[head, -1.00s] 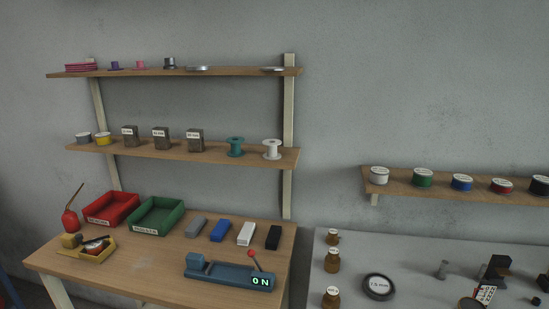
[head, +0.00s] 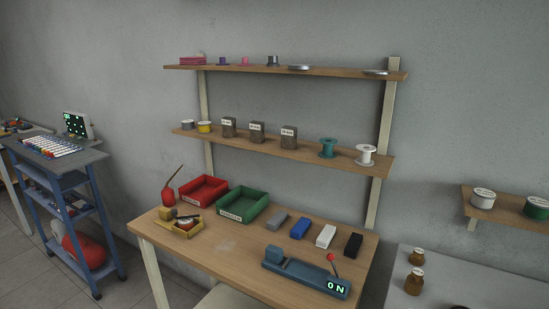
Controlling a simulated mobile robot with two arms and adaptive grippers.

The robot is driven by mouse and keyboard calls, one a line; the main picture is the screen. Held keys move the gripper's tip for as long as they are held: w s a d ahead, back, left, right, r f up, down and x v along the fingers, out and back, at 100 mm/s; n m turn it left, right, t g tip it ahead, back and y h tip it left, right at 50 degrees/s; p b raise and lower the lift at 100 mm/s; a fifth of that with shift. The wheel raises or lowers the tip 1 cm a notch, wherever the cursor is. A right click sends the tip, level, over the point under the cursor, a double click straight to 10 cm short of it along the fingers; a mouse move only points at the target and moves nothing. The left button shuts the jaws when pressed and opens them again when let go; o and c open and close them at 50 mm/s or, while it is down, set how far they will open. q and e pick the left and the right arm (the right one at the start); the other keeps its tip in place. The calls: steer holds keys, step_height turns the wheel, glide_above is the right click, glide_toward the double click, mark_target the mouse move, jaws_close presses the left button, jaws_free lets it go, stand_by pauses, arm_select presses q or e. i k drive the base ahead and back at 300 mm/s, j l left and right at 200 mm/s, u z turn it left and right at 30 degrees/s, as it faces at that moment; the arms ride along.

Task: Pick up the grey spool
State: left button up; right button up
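Several grey things could be the spool. A short grey roll (head: 187,125) sits at the left end of the middle shelf, beside a yellow roll (head: 205,127). A small dark grey flanged piece (head: 273,61) stands on the top shelf, right of a purple and a pink one. At the right of the middle shelf are a teal spool (head: 327,147) and a white spool (head: 366,154). I cannot tell which grey one the task names. Neither of my grippers is in view.
Below the shelves, a wooden table (head: 225,247) holds a red tray (head: 203,190), a green tray (head: 242,206), an oil can, several blocks and a blue device reading "ON". A blue cart (head: 90,210) stands at left. Floor shows between cart and table.

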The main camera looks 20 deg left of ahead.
mark_target(188, 125)
steer(key=i+j, duration=0.15)
steer(key=j, duration=0.2)
steer(key=i+j, duration=0.15)
steer(key=j, duration=0.2)
steer(key=i+j, duration=0.35)
steer(key=j, duration=0.3)
steer(key=i+j, duration=0.15)
steer(key=j, duration=0.2)
